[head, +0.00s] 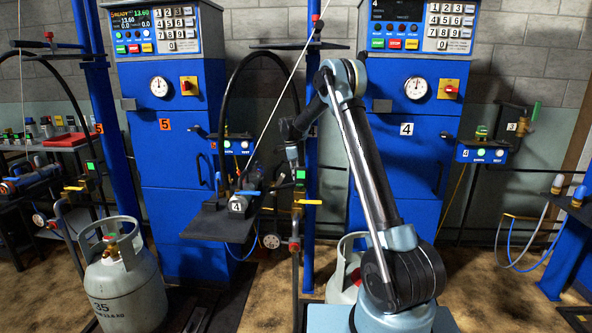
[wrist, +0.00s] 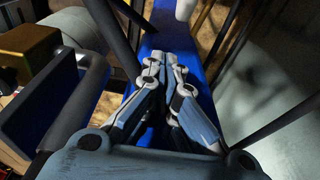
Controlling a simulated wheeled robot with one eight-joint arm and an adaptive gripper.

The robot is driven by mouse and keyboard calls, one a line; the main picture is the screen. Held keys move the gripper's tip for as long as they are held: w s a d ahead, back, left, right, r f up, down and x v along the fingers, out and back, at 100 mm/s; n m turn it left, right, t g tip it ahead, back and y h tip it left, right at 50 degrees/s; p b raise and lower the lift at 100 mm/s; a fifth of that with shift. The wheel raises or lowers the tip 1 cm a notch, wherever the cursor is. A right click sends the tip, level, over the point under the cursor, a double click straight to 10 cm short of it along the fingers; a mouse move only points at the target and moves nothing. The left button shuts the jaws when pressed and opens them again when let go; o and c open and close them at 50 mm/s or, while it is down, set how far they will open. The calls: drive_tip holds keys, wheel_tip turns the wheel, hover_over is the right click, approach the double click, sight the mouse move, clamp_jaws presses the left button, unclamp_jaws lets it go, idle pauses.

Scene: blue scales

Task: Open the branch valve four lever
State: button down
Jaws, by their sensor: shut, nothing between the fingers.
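I cannot tell for certain which is the branch valve four lever. My gripper (head: 292,155) hangs above the pipe with the first lever, apart from it in the picture. In the wrist view my gripper (wrist: 160,60) has its fingertips together with nothing between them, in front of a blue post. No lever is clearly seen there.
A blue post (head: 310,240) stands behind the pipe. A dark shelf (head: 205,226) juts out at left. A gas cylinder (head: 125,285) stands front left, and another (head: 345,270) is partly hidden by my arm. A gold block (wrist: 28,42) is close at left in the wrist view.

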drive_tip(key=shift+a+r, duration=0.2)
drive_tip(key=shift+a, duration=0.65)
drive_tip(key=shift+a+r, duration=0.2)
drive_tip(key=shift+a, duration=0.6)
drive_tip(key=shift+a+r, duration=0.1)
drive_tip(key=shift+a, duration=0.05)
